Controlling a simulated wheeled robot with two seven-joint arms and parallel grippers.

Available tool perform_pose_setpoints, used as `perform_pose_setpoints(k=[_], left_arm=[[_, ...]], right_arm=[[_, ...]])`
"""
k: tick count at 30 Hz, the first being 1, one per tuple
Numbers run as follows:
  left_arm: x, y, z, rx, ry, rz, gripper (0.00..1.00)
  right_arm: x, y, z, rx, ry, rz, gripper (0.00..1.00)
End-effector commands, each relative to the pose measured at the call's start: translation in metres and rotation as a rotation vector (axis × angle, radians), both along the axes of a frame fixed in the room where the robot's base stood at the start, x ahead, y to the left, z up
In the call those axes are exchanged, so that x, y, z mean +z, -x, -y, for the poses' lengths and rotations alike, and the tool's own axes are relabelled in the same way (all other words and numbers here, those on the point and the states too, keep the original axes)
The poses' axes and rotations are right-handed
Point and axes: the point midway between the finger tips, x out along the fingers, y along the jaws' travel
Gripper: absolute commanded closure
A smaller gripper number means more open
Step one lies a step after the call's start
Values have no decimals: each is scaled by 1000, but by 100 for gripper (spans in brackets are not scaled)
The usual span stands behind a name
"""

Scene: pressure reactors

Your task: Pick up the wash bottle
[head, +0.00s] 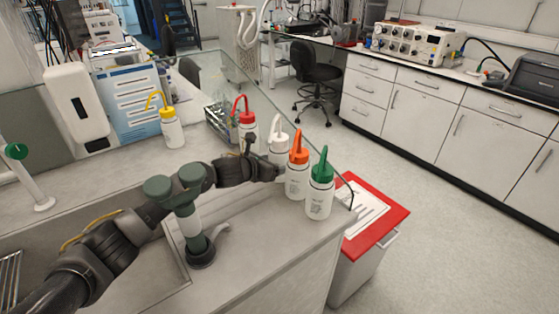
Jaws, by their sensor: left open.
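Several white wash bottles with coloured caps and bent spouts stand on the grey bench. At the right end are a green-capped one (320,198), an orange-capped one (297,181) and a white-capped one (278,150). A red-capped bottle (247,122) stands behind, and a yellow-capped bottle (172,133) is farther left. My left gripper (277,171) is open at the left side of the orange-capped bottle, in front of the white-capped one. Its fingertips are small and partly hidden, so I cannot tell whether they touch a bottle. My right gripper is out of view.
A green-topped tap (198,240) stands on the bench below my left arm, by the sink (120,285). A clear glass panel edges the bench behind the bottles. A red-lidded bin (378,222) stands beyond the bench's right end. Bench space right of the tap is clear.

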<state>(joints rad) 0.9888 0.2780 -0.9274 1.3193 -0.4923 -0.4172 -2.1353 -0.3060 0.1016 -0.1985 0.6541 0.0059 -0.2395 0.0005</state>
Motion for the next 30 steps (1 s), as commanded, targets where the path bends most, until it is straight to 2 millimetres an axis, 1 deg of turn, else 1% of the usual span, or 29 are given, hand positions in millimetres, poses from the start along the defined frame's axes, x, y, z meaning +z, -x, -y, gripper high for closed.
perform_pose_setpoints(k=[3,5,7,8,17,20,26,30], left_arm=[[0,0,0,0,0,0,30],[0,0,0,0,0,0,37],[0,0,0,0,0,0,46],[0,0,0,0,0,0,48],[3,0,0,0,3,3,48],[7,0,0,0,3,4,48],[31,-1,0,1,2,8,48],[57,-1,0,-1,2,9,48]], right_arm=[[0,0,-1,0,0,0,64],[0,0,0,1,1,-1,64],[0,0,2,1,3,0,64],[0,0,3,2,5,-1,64],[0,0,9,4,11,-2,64],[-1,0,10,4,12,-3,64],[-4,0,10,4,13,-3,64],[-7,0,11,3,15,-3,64]])
